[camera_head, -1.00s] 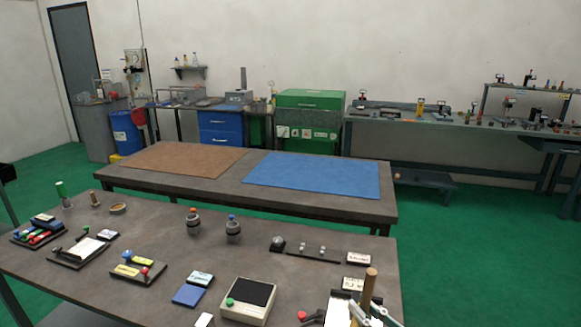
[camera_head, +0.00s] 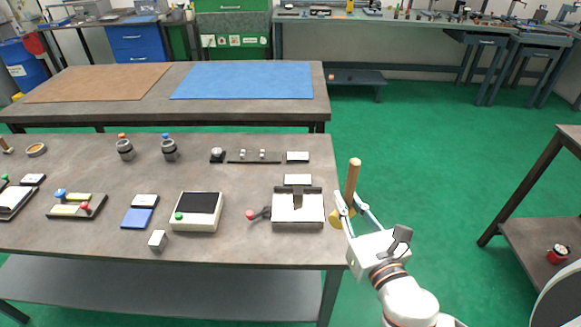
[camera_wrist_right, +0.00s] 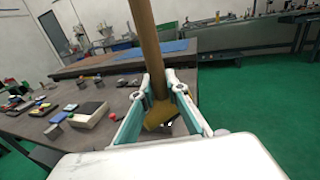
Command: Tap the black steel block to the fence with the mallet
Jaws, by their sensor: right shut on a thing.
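My right gripper (camera_head: 352,208) is shut on the mallet, which has an upright wooden handle (camera_head: 353,180) and a brass-coloured head (camera_head: 337,217) low between the fingers. The right wrist view also shows the handle (camera_wrist_right: 145,45) and head (camera_wrist_right: 160,115). The mallet is just right of the table's right edge, apart from a dark fixture (camera_head: 297,226) with a pale top plate. Dark pieces (camera_head: 298,190) stand along that plate's back edge; I cannot tell the black steel block from the fence there. My left gripper is out of view.
A red-knobbed lever (camera_head: 258,214) sticks out left of the fixture. A white label card (camera_head: 298,179) lies behind the fixture.

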